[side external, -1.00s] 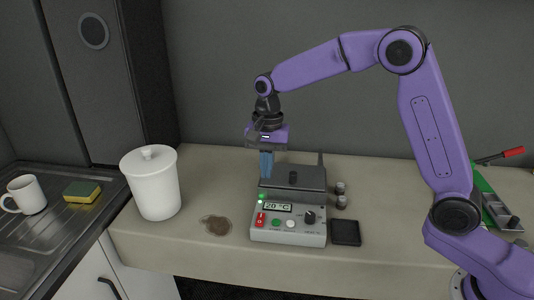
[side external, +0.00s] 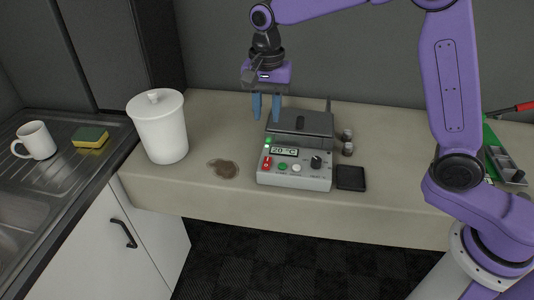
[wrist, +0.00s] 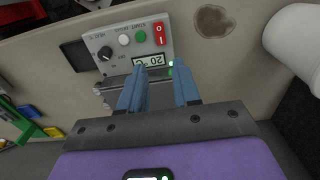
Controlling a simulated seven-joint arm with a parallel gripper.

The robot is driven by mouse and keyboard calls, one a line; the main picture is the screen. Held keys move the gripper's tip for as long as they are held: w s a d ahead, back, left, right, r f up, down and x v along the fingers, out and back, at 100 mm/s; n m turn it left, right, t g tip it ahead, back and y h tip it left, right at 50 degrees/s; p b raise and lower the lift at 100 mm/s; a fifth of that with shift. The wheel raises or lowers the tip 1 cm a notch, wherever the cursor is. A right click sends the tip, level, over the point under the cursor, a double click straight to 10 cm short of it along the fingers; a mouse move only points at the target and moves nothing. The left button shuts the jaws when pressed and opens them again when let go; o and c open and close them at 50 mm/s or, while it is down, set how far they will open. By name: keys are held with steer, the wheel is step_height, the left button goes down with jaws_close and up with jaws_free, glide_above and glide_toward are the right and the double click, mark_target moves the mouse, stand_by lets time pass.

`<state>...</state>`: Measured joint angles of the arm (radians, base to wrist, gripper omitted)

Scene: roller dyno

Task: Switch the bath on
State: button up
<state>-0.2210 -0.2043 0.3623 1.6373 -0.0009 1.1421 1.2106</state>
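The bath (side external: 296,160) is a grey box with a dark lid (side external: 303,123) and a sloped front panel. Its display (side external: 284,151) reads 20 °C, and a green light (side external: 268,141) glows beside it. The panel has a red rocker switch (side external: 267,162) marked I and O, a green button (side external: 282,167), a white button (side external: 296,168) and a black knob (side external: 316,161). In the wrist view the red switch (wrist: 159,33) is unobstructed. My gripper (side external: 266,118) is open and empty, near the lid's left edge. Its blue fingers (wrist: 160,78) cover part of the bath there.
A white lidded canister (side external: 160,130) stands left of the bath, with a brown stain (side external: 223,168) between them. A black pad (side external: 350,178) and small grey cylinders (side external: 347,143) lie right. A mug (side external: 36,141) and sponge (side external: 90,137) sit far left.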

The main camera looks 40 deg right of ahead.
mark_target(267, 162)
step_height(267, 162, down, 14)
steer(key=shift+r, duration=0.15)
stand_by(0.4)
